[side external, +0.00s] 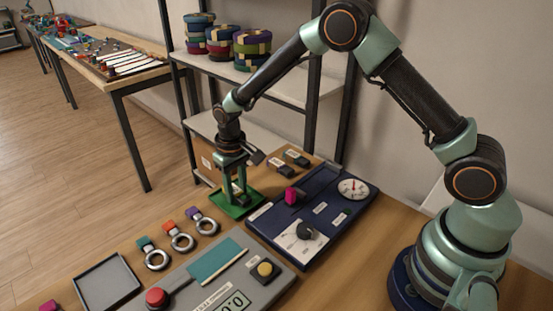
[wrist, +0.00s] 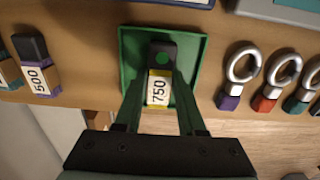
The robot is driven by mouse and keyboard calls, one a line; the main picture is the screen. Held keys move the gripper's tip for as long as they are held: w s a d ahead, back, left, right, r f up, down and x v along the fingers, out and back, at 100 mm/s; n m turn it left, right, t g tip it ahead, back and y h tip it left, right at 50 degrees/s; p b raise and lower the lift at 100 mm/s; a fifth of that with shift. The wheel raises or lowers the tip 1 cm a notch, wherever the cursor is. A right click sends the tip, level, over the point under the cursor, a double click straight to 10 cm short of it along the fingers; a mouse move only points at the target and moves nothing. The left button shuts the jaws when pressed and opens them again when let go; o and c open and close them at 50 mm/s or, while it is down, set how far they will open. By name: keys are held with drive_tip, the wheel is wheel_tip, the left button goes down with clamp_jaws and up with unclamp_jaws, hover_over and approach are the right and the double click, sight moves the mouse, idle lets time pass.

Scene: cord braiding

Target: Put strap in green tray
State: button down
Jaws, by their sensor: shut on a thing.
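The green tray (side external: 237,212) lies at the middle of the table, and it fills the upper middle of the wrist view (wrist: 132,62). My gripper (side external: 236,192) points down over it. In the wrist view its fingers (wrist: 158,98) are closed on a dark piece with a white label reading 750 (wrist: 162,52), the only strap-like thing in the tray area. The piece is inside the tray outline. I cannot tell whether it touches the tray floor. In the side view the fingers mostly hide it.
Two dark labelled pieces (side external: 290,159) lie behind the tray; one reading 500 shows in the wrist view (wrist: 36,68). Several ring tags (side external: 180,238) lie in front. A dark blue dial panel (side external: 330,208) sits right of the tray. A grey empty tray (side external: 108,283) is at front left.

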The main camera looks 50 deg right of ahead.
drive_tip(key=shift+f, duration=0.1)
drive_tip(key=shift+c, duration=2.1)
unclamp_jaws()
wheel_tip(320, 180, up, 11)
